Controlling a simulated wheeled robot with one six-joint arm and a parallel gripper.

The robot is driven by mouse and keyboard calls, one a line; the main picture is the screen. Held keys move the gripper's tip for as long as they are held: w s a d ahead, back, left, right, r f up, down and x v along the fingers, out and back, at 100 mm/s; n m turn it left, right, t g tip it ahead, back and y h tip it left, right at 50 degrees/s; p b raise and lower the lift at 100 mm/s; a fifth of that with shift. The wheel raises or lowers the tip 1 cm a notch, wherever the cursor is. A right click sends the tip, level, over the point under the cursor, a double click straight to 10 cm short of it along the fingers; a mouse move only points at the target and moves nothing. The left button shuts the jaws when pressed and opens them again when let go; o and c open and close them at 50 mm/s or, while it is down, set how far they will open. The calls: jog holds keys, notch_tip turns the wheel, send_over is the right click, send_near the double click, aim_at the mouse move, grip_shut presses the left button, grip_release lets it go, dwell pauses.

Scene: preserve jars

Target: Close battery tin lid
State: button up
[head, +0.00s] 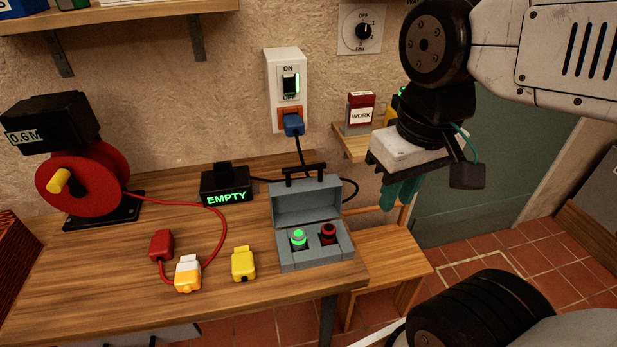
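The grey battery tin (317,258) stands on the wooden bench near its right front edge. Its lid (307,204) is open, tilted up at the back, with a dark handle on top. Inside the tin are two round cells: one with a glowing green top (298,239) on the left and one with a dark red top (328,233) on the right. My gripper (422,180) is up and to the right of the tin, well apart from it. Its fingers are partly hidden and I cannot tell their opening. I see nothing clearly held.
A black box reading EMPTY (226,185) stands behind left of the tin. A yellow plug (243,264), a white-and-orange plug (188,273) and a red connector (161,245) lie left of it. A red cable reel (85,180) stands far left. A wooden stool (385,255) is right of the bench.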

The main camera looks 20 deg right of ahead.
jog(key=shift+w+f, duration=0.15)
jog(key=shift+f, duration=0.2)
grip_shut()
jog(key=w+a+r+m+g, duration=0.2)
jog(key=w, duration=3)
jog(key=s+f, duration=0.5)
jog(key=f, duration=0.6)
jog(key=shift+a, duration=0.45)
